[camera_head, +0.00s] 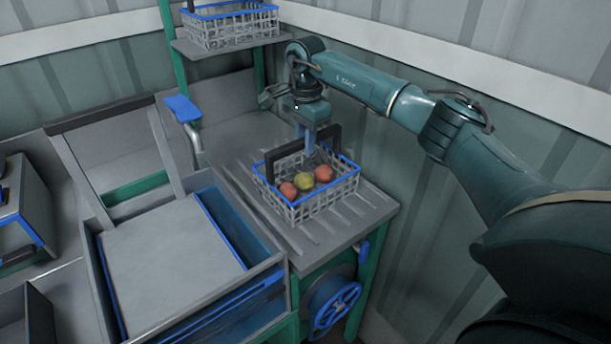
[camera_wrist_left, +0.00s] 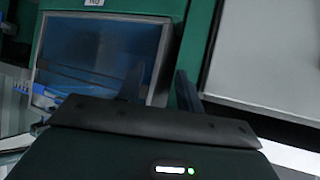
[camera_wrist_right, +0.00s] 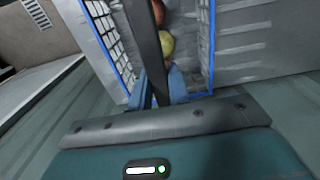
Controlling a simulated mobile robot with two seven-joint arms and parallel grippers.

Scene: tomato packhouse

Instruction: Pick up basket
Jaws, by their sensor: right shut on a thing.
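A grey wire basket (camera_head: 318,205) with a blue rim and a dark handle stands on the slatted grey table. Three tomatoes lie in it: two red ones and a yellowish one (camera_head: 303,181). My right gripper (camera_head: 308,150) is above the basket, shut on the dark handle (camera_wrist_right: 146,45). In the right wrist view its fingers (camera_wrist_right: 162,85) are on either side of the handle bar, with the tomatoes beyond. My left gripper is outside the head view. In the left wrist view its fingers (camera_wrist_left: 160,88) are apart, with nothing seen between them.
The slatted table (camera_head: 375,208) has a little free room around the basket. A large grey bin (camera_head: 105,275) with a tilted panel stands to the left. A second basket (camera_head: 232,30) sits on a shelf behind. A corrugated wall stands close on the right.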

